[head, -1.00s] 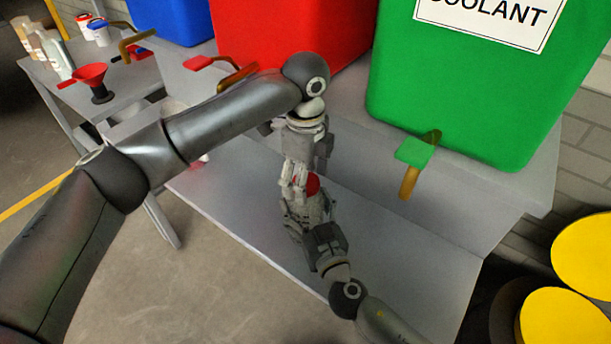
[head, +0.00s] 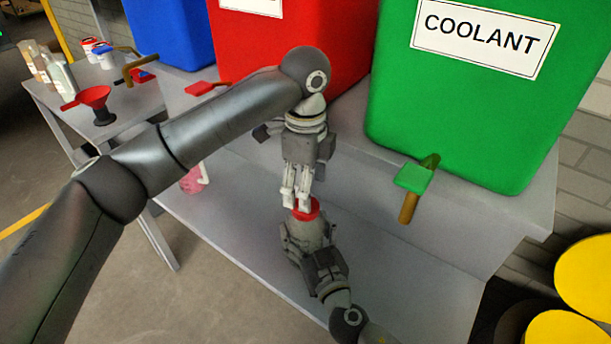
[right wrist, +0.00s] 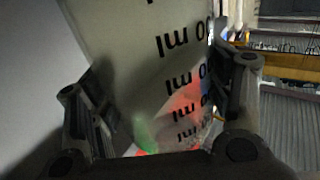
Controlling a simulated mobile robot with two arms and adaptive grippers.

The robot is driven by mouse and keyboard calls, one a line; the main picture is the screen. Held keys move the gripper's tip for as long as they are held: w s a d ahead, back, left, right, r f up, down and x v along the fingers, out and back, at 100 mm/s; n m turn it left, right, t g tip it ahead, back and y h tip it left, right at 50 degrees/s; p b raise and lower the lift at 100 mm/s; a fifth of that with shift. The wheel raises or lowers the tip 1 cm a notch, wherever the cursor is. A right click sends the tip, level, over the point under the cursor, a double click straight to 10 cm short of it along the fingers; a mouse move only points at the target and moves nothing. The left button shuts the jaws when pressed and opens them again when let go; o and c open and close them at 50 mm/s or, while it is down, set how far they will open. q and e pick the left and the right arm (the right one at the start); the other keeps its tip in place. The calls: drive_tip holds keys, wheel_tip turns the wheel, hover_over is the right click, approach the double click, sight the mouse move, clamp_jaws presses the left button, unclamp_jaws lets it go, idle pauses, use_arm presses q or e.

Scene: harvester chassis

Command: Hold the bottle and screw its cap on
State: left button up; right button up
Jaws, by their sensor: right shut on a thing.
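My right gripper (head: 308,243) reaches up from the bottom of the head view and is shut on the bottle. The bottle (right wrist: 150,55) fills much of the right wrist view, translucent with black ml marks, between the two fingers. In the head view the gripper hides most of it. A red cap (head: 308,209) shows at the top of the bottle; I cannot tell how tightly it sits. My left gripper (head: 297,200) points down, its fingertips at the cap and overlapping its left side. I cannot tell whether the fingers touch it or how far they are open.
A grey bench (head: 400,265) lies below the grippers. Behind stand red (head: 300,40) and green (head: 450,110) tanks; a green-handled tap (head: 414,178) juts out at right. A pink object (head: 192,181) lies behind my left arm.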

use_arm(q)
drive_tip(key=n, duration=0.2)
drive_tip(key=r+n, duration=0.1)
drive_tip(key=n, duration=0.4)
drive_tip(key=shift+r, duration=0.3)
drive_tip(key=n, duration=0.3)
drive_tip(key=shift+r, duration=0.35)
drive_tip(key=n, duration=0.2)
drive_tip(key=r+n, duration=0.1)
drive_tip(key=n, duration=0.2)
hover_over(306, 234)
drive_tip(key=w, duration=0.4)
drive_tip(key=shift+f, duration=4.1)
drive_tip(key=c, duration=1.1)
